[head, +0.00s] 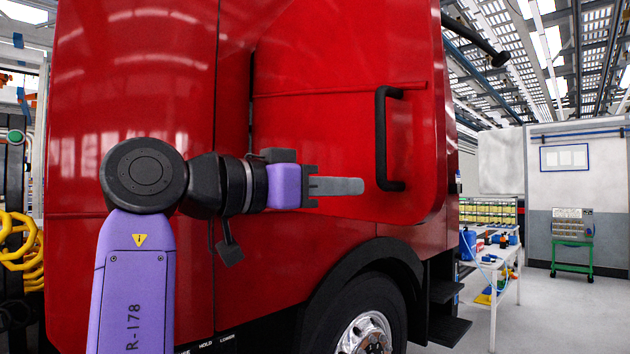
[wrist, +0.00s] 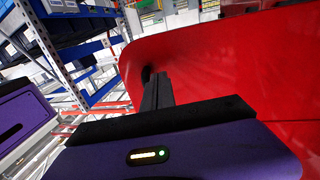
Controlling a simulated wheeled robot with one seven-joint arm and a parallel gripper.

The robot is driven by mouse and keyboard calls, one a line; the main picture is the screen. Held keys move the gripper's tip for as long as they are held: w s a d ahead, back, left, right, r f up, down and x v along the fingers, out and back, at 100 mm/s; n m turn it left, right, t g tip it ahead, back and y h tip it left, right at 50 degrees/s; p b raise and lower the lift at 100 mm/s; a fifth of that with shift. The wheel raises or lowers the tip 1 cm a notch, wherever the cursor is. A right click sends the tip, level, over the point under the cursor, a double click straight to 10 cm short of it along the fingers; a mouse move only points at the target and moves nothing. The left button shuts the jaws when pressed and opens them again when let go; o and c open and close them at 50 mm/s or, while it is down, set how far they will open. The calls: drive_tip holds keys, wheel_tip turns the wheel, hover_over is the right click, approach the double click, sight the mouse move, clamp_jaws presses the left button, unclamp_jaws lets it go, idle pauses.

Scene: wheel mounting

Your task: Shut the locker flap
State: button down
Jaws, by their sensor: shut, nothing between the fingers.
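The locker flap (head: 320,125) is a large red panel with a rounded lower right corner on the red truck's side. It seems to stand out from the body, but I cannot tell how far. A black upright handle (head: 382,140) is near its right edge. My gripper (head: 350,186) is shut and empty, its grey fingers pointing right across the lower flap, left of the handle's lower end. I cannot tell whether they touch the panel. In the wrist view, my dark fingers (wrist: 157,92) lie beside the red flap (wrist: 220,65), covering most of a dark part behind them.
The truck's front wheel (head: 366,335) and dark arch are below the flap, with black steps (head: 448,325) to their right. A white table (head: 500,265) with bottles stands at the right. Open floor lies beyond it. Blue-framed shelving (wrist: 60,65) shows in the wrist view.

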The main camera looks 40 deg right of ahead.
sight(374, 187)
drive_tip(key=d, duration=0.3)
drive_tip(key=s+d+p, duration=0.1)
drive_tip(key=d, duration=0.1)
drive_tip(key=shift+d, duration=0.3)
drive_tip(key=shift+d, duration=0.15)
